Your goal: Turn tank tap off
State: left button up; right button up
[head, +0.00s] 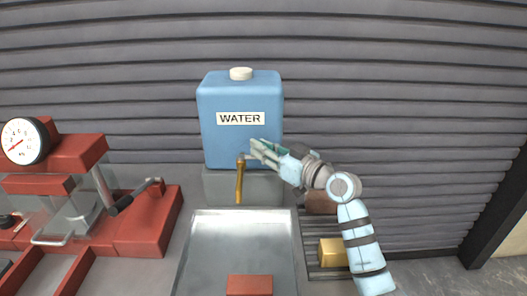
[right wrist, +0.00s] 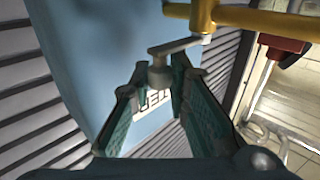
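The blue water tank (head: 240,92), with a white cap and a WATER label, stands on a grey block against the shutter wall. Its brass tap (head: 239,182) hangs at the tank's lower front; its brass pipe (right wrist: 255,20) crosses the top of the right wrist view. A grey tap lever (right wrist: 188,46) reaches from the brass body to a knob at its end. My right gripper (head: 258,150) is at the tap. In the right wrist view its green-padded fingers (right wrist: 160,82) are apart, with the lever's knob between their tips; contact cannot be told. My left gripper is out of view.
A grey metal tray (head: 241,222) lies below the tap with a red brick (head: 249,285) at its near end. A red machine with a gauge (head: 24,141) and lever stands at left. A yellow block (head: 332,252) sits on a rack right of the tray.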

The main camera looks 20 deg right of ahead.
jog(key=o, duration=0.3)
jog(key=shift+w, duration=0.1)
jog(key=shift+o, duration=0.2)
jog(key=shift+d, duration=0.1)
jog(key=v, duration=1.2)
jog(key=shift+a, duration=0.2)
